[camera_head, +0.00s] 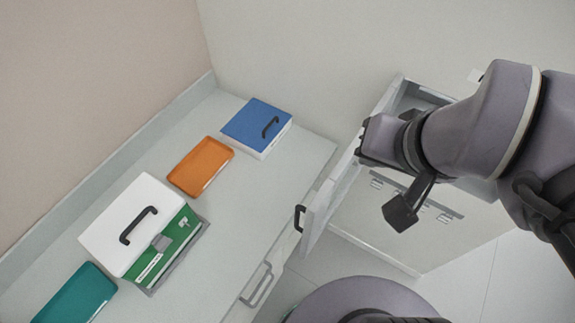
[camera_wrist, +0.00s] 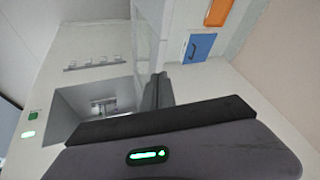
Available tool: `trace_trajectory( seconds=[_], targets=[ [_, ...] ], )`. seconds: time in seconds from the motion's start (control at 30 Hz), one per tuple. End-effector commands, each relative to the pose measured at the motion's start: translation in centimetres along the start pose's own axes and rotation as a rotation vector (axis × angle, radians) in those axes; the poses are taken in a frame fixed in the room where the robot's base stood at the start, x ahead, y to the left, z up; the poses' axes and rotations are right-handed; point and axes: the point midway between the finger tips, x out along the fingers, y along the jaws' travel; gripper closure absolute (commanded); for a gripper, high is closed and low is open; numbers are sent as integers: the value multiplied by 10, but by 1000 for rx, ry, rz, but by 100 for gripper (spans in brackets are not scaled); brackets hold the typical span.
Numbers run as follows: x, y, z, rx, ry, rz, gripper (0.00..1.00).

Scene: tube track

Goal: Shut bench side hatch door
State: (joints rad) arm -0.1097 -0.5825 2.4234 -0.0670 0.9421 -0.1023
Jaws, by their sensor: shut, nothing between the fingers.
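The side hatch door (camera_head: 327,203) stands open in the head view, a pale panel seen nearly edge-on with a black handle (camera_head: 299,218) on its bench-facing side. It also shows as a pale upright panel in the wrist view (camera_wrist: 150,40). The hatch opening (camera_wrist: 95,105) is uncovered, a grey recess in the white cabinet (camera_head: 385,225). My gripper (camera_head: 362,142) is shut and empty, at the door's far end beside the opening. Its dark fingers (camera_wrist: 158,92) overlap the door's lower end in the wrist view. I cannot tell whether they touch it.
The bench (camera_head: 235,215) at left carries a blue-lidded box (camera_head: 250,120), an orange tray (camera_head: 200,165), a white-and-green case (camera_head: 125,215) and a teal tray (camera_head: 80,297). A drawer handle (camera_head: 258,285) juts from the bench front. Open floor (camera_head: 465,270) lies at lower right.

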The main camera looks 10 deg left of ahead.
Motion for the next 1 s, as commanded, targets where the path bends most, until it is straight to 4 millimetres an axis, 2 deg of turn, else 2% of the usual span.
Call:
trace_trajectory(
  seconds=[0.03, 0.07, 0.17, 0.3, 0.43, 0.53, 0.7, 0.87, 1.0],
  targets=[
    [-17, -24, -20, -118, -75, 5, 100],
    [-7, -34, -22, -206, -123, 9, 100],
    [43, -68, -13, -521, -290, 23, 100],
    [121, -117, 25, -993, -529, 38, 100],
    [174, -145, 68, -1323, -685, 46, 100],
    [192, -152, 86, -1440, -741, 49, 100],
    [197, -153, 90, -1466, -753, 50, 100],
    [213, -142, 99, -1464, -755, 51, 100],
    [237, -127, 113, -1462, -756, 51, 100]
  ],
)
